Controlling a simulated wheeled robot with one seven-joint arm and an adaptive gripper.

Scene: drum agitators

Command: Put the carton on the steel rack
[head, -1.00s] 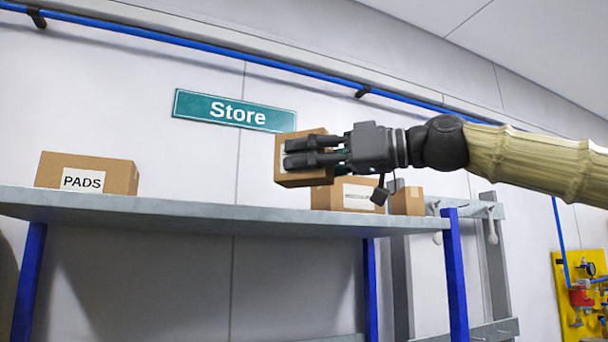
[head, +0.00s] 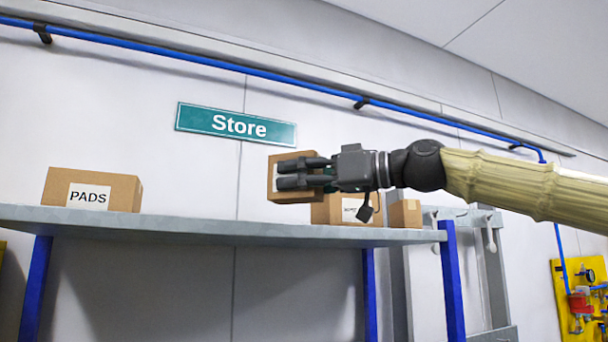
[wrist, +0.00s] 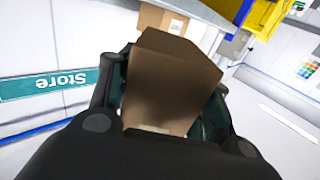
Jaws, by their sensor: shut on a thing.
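The brown carton (head: 284,188) is held in my gripper (head: 305,172) in the head view, above the steel rack (head: 190,228) with blue legs. My gripper reaches in from the right and its fingers are shut on the carton. A narrow gap seems to show between the carton and the shelf; whether they touch is hard to tell. In the wrist view the carton (wrist: 170,85) fills the space between the dark fingers (wrist: 165,105). The carton's far side is hidden.
A carton labelled PADS (head: 110,190) stands at the rack's left. A labelled carton (head: 335,208) and a small one (head: 404,213) stand to the right, partly behind my gripper. The shelf between PADS and the held carton is clear. A Store sign (head: 236,124) hangs on the wall.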

